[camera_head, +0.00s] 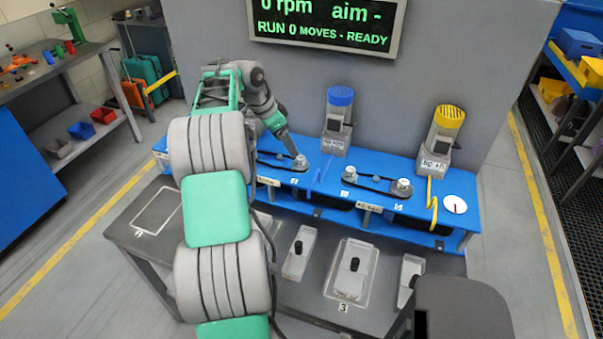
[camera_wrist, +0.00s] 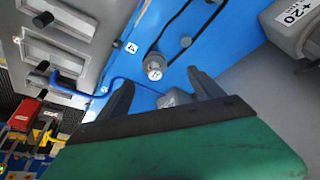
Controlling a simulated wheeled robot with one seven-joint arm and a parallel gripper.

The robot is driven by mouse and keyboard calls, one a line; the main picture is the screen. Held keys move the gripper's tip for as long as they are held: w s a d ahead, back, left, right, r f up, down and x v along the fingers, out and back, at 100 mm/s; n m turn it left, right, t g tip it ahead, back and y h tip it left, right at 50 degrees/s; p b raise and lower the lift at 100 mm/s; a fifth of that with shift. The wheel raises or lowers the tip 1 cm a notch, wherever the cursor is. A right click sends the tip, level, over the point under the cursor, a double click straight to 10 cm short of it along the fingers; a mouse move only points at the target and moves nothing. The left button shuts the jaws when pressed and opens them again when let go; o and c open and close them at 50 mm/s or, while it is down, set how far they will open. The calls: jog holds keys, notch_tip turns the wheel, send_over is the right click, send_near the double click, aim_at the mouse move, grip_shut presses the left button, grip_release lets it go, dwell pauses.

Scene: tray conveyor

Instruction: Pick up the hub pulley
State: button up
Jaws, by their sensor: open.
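Several small silver pulleys stand on the blue bench (camera_head: 330,205); I cannot tell by name which is the hub pulley. Others are a middle pulley (camera_head: 349,174) and a right pulley (camera_head: 403,187). In the wrist view my gripper (camera_wrist: 160,82) has its fingers spread. A silver pulley (camera_wrist: 154,66) with a belt shows just beyond the fingers, and a grey part (camera_wrist: 175,97) lies between them, partly hidden by the gripper. Nothing is held.
Black belts link pulleys. In front, a grey table (camera_head: 290,318) bears trays with black-knobbed parts (camera_head: 350,277). A blue cable (camera_wrist: 130,80) crosses the bench.

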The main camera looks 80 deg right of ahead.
aim_at(299, 158)
jog(key=s+f, duration=0.1)
jog(key=s+d+f+m, duration=0.1)
jog(key=s, duration=0.1)
jog(key=shift+d+f, duration=0.1)
jog(key=shift+f, duration=0.1)
jog(key=p+x, duration=0.1)
jog(key=x, duration=0.5)
jog(key=shift+w+f, duration=0.1)
jog(key=shift+f, duration=0.15)
jog(key=shift+w+a, duration=0.1)
jog(key=shift+a, duration=0.1)
jog(key=c, duration=1.6)
